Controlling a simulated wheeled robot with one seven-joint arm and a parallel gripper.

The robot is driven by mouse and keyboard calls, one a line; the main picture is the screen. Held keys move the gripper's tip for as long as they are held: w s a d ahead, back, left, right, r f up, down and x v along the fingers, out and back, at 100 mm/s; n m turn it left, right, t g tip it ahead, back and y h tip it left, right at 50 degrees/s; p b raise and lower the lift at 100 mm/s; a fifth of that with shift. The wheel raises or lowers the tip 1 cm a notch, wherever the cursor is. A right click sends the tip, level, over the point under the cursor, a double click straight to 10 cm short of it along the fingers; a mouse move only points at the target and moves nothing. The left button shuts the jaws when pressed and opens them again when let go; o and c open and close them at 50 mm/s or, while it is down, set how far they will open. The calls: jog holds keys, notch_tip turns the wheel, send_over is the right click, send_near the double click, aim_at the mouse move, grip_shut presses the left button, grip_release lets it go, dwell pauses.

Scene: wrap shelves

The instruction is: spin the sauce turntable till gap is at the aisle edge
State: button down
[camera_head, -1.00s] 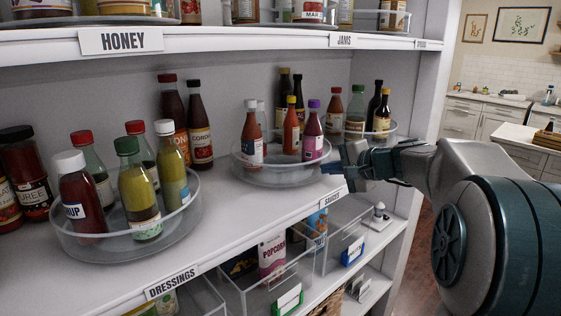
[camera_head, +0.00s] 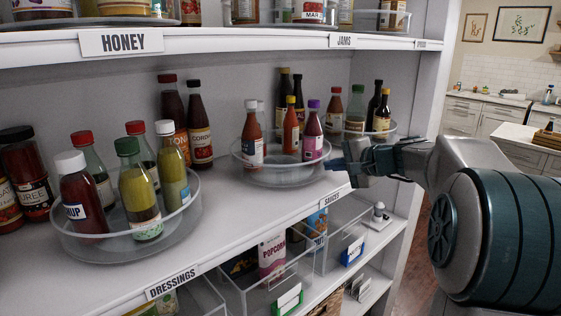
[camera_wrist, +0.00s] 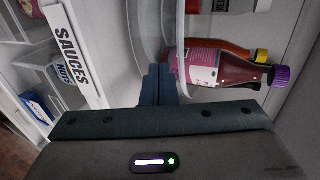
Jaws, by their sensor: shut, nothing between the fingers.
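The sauce turntable (camera_head: 283,177) is a clear round tray on the middle shelf, above the SAUCES label (camera_head: 76,212). It holds several bottles: a red one with a white cap (camera_head: 252,138) at left, a yellow-capped one (camera_head: 291,128) in the middle and a purple-capped one (camera_head: 312,133) at right. Bare tray floor shows at the front, between the left bottle and the others. My gripper (camera_head: 334,164) is shut and empty, at the turntable's right front rim. In the wrist view its fingers (camera_wrist: 157,84) lie against or very near the clear rim (camera_wrist: 181,75); contact is unclear.
The dressings turntable (camera_head: 70,240) with several bottles stands at left. Another bottle turntable (camera_head: 393,132) stands behind my gripper at right. The upper shelf (camera_head: 200,38) is overhead. Clear bins (camera_head: 240,292) are below. The shelf front between the turntables is bare.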

jog(key=shift+s, duration=0.1)
jog(key=s+d+b, duration=0.1)
jog(key=s+d, duration=0.1)
jog(key=shift+d, duration=0.3)
jog(key=b+v, duration=0.2)
jog(key=v, duration=1.2)
jog(key=shift+a+f, duration=0.1)
jog(key=shift+f, duration=0.05)
